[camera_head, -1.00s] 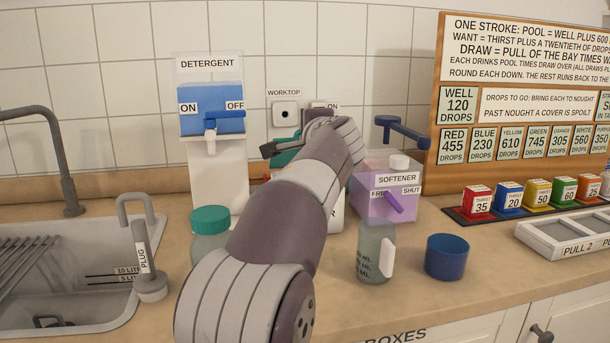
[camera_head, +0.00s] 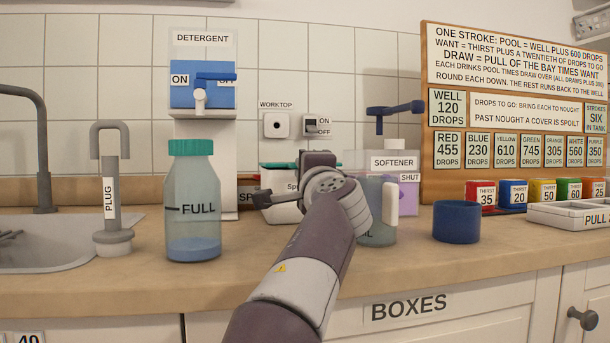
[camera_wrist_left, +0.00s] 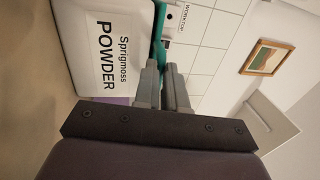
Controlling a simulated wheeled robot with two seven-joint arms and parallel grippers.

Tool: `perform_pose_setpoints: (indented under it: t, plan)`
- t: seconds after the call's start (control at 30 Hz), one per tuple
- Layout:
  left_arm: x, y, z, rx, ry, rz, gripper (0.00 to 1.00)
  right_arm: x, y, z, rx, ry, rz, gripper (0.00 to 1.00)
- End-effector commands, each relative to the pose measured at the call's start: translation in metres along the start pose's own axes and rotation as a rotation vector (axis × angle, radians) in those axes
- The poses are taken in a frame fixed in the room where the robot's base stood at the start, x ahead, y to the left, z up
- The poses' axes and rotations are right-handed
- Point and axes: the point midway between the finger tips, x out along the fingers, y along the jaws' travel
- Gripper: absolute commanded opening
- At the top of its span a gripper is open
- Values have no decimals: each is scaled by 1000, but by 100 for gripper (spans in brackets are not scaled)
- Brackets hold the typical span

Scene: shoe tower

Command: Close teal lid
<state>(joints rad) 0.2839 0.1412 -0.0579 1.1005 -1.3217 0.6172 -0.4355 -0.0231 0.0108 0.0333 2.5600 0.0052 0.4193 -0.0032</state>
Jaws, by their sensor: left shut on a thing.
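The Sprigmoss powder box (camera_head: 277,184) is white and stands at the back of the worktop, partly hidden by my left arm. Its teal lid (camera_head: 283,164) shows as a thin strip along the box's top; I cannot tell if it is fully seated. In the wrist view the box (camera_wrist_left: 90,40) fills the upper left and the teal lid (camera_wrist_left: 158,30) runs along its top edge. My right gripper is not in view.
A teal-capped bottle (camera_head: 194,205) marked FULL stands left of my arm. A clear jug (camera_head: 377,225) is close on its right, with the softener dispenser (camera_head: 408,190) behind and a blue cup (camera_head: 457,222) farther right. The detergent dispenser (camera_head: 206,140) stands behind the bottle.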

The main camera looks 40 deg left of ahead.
Motion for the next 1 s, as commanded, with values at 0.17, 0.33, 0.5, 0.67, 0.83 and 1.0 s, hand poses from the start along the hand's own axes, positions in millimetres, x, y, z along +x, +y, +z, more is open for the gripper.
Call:
perform_pose_setpoints:
  t: [0.17,0.33,0.5,0.67,0.83,1.0]
  plan:
    - [3,10,-2,9,-1,14,0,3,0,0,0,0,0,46]
    - [3,10,-2,8,-1,13,38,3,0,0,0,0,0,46]
    - [2,8,-1,6,-1,9,38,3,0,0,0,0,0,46]
    - [0,7,-1,4,0,7,38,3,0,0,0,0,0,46]
    - [-22,8,-1,4,2,6,38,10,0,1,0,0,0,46]
    - [-67,6,-2,4,5,7,38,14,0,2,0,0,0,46]
